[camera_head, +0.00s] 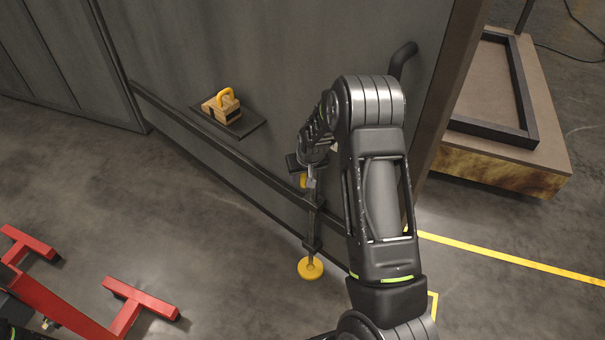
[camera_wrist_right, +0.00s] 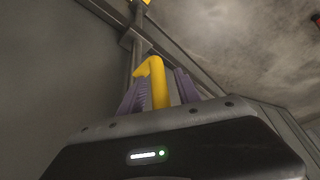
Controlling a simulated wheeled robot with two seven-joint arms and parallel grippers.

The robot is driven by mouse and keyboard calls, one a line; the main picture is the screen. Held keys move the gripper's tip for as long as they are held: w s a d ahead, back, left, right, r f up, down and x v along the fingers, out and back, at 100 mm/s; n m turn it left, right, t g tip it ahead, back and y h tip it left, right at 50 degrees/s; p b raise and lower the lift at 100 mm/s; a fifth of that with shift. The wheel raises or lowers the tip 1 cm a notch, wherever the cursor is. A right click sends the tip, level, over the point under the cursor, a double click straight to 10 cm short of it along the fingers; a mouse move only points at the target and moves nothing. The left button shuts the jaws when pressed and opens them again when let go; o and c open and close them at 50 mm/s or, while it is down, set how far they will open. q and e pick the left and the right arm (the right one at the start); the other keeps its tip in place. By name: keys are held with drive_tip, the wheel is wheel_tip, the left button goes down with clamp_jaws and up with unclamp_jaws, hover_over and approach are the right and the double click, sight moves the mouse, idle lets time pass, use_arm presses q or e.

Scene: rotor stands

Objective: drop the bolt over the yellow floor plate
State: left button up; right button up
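The bolt (camera_head: 315,220) is a dark upright rod on the grey panel, with a yellow handle (camera_head: 303,180). The handle also shows in the wrist view (camera_wrist_right: 157,88). The round yellow floor plate (camera_head: 310,267) lies on the floor below the rod. The rod's lower end appears just over the plate; I cannot tell if they touch. My right gripper (camera_head: 306,163) is at the handle. In the wrist view its purple fingers (camera_wrist_right: 162,90) stand on both sides of the handle, with a gap visible on the right. My left gripper is not in view.
A red stand (camera_head: 60,300) is at the lower left. A brown platform (camera_head: 515,165) stands at the right. Floor between stand and panel is clear.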

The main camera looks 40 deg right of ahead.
drive_tip(key=shift+c, duration=0.4)
drive_tip(key=c, duration=0.8)
idle(0.5)
